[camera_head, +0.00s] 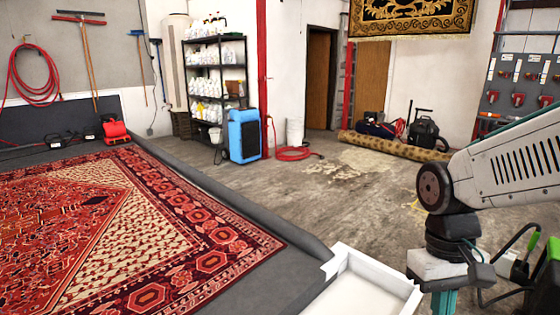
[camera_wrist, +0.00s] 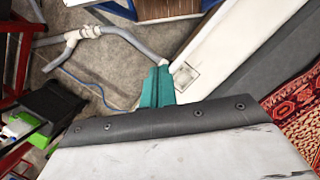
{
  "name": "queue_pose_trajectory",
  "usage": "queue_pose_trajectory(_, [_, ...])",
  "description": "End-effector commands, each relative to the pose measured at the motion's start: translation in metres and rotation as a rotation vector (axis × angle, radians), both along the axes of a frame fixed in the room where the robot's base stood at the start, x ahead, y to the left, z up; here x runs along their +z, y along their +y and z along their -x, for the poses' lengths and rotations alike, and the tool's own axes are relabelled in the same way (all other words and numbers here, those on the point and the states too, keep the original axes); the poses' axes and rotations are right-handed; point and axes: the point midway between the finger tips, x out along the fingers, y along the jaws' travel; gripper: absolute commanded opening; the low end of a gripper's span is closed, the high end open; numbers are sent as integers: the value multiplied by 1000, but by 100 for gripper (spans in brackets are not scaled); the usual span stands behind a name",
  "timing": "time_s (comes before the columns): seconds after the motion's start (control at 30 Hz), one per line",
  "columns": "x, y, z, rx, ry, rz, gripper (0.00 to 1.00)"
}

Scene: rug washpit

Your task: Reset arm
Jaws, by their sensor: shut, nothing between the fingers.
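My arm reaches in from the right edge of the head view and bends down at a dark joint. My gripper (camera_head: 443,303) shows there as teal fingers at the bottom edge, cut off by the frame, beside the white tray. In the wrist view my gripper (camera_wrist: 156,86) is two teal fingers closed together with nothing held. It points down over the floor, clear of any object it could be gripping. My pale gripper body with a dark bolted edge fills the bottom of the wrist view.
A white tray (camera_head: 332,297) stands just left of my gripper. A patterned red rug (camera_head: 150,225) lies left, inside a dark curb. Grey pipes (camera_wrist: 83,36) and dark and green equipment (camera_wrist: 45,110) show in the wrist view. Open concrete floor (camera_head: 340,205) lies beyond.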

Motion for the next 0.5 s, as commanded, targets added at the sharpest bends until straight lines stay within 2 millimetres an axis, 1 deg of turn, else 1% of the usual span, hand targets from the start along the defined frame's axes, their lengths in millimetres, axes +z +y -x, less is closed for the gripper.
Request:
queue_pose_trajectory(0.03, [9,-1,11,-22,-29,-3,0])
queue_pose_trajectory(0.1, [18,-2,24,-45,-62,-6,0])
queue_pose_trajectory(0.3, [39,-4,56,-75,-183,-23,0])
queue_pose_trajectory(0.5, [58,-7,71,-88,-302,-29,0])
